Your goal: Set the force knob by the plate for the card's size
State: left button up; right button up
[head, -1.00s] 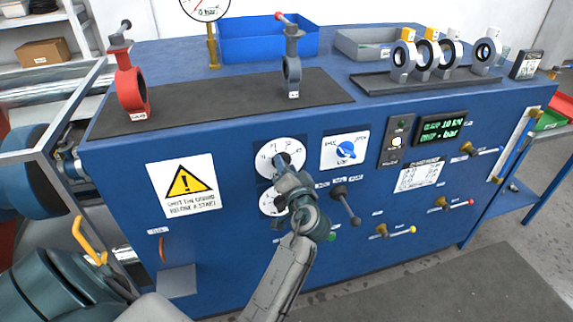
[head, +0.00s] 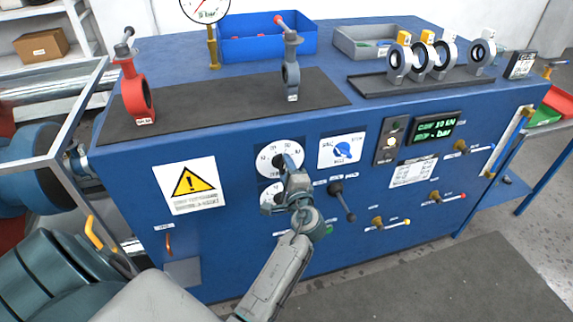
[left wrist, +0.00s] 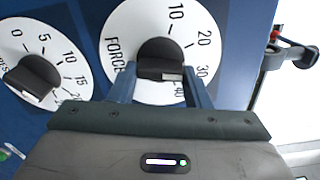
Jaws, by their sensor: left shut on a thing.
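The force knob (left wrist: 158,52) is black and sits on a round white dial marked FORCE (left wrist: 119,25), with numbers 10 to 40. My left gripper (left wrist: 163,80) is shut on the knob, one finger on each side. A pale mark on the knob lies at its lower right, on the side toward 40. In the head view my left gripper (head: 290,172) covers much of the knob and part of the dial (head: 268,158). A white printed plate (head: 412,170) is on the panel, and a small card (head: 519,65) stands on the bench; their print is too small to read. My right gripper is out of view.
A second dial with a black knob (left wrist: 33,76) is close on the left in the wrist view. A blue selector (head: 343,149), a lever (head: 341,198) and a lit green display (head: 433,131) are on the panel. Valves (head: 291,75) stand on the bench.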

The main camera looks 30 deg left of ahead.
pick_arm(q)
jog(key=shift+m+p, duration=0.55)
jog(key=shift+m, duration=0.45)
jog(key=o, duration=1)
jog(key=shift+a, duration=0.1)
